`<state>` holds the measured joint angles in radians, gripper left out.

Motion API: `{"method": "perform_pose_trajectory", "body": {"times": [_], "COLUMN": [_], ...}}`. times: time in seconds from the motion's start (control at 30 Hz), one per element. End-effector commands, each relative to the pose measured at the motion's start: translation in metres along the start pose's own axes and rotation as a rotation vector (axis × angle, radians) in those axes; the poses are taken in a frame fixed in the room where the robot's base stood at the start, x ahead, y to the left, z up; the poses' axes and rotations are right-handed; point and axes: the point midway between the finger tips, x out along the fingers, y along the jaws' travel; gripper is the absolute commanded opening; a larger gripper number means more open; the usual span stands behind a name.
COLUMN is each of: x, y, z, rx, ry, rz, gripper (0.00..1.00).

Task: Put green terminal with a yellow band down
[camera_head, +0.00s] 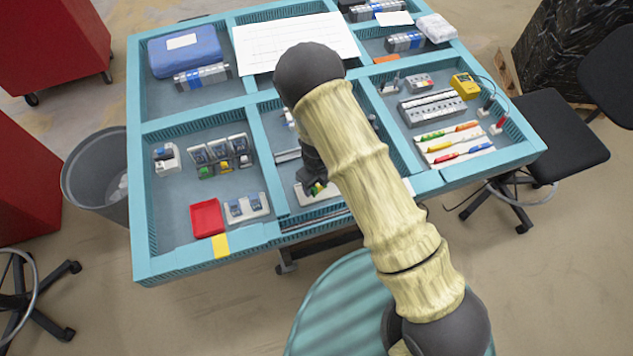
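My arm reaches over the teal-framed table, and my gripper (313,178) points down into the front middle compartment. A small green and yellow piece (318,187) shows at the fingertips, just above or on a pale block (319,194). It looks like the green terminal with a yellow band, but it is too small to be sure. The arm and gripper hide part of this area. I cannot tell whether the fingers are shut on the piece or whether it touches the block.
The front left compartment holds a red tray (207,218), a pale holder (246,208) and several dark sockets with coloured terminals (222,155). The right compartment holds a screwdriver tray (455,143) and a yellow meter (465,86). Metal rails (316,221) lie along the middle compartment. Teal dividers (268,150) stand between compartments.

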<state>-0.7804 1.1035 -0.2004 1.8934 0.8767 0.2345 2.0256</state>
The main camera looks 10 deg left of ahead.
Motion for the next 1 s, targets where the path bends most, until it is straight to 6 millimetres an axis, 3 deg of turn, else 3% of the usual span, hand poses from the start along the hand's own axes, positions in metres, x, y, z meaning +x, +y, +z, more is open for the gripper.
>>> {"method": "perform_pose_trajectory", "body": {"times": [0.37,0.8,1.0], "x": [-0.014,-0.092,-0.118], "y": [0.0,0.001,0.0], "z": [0.001,0.002,0.001], "rx": [-0.002,-0.002,-0.001], "ry": [-0.002,-0.005,-0.002], "rz": [-0.001,-0.001,-0.001], "gripper": [0.56,0.56,0.56]}}
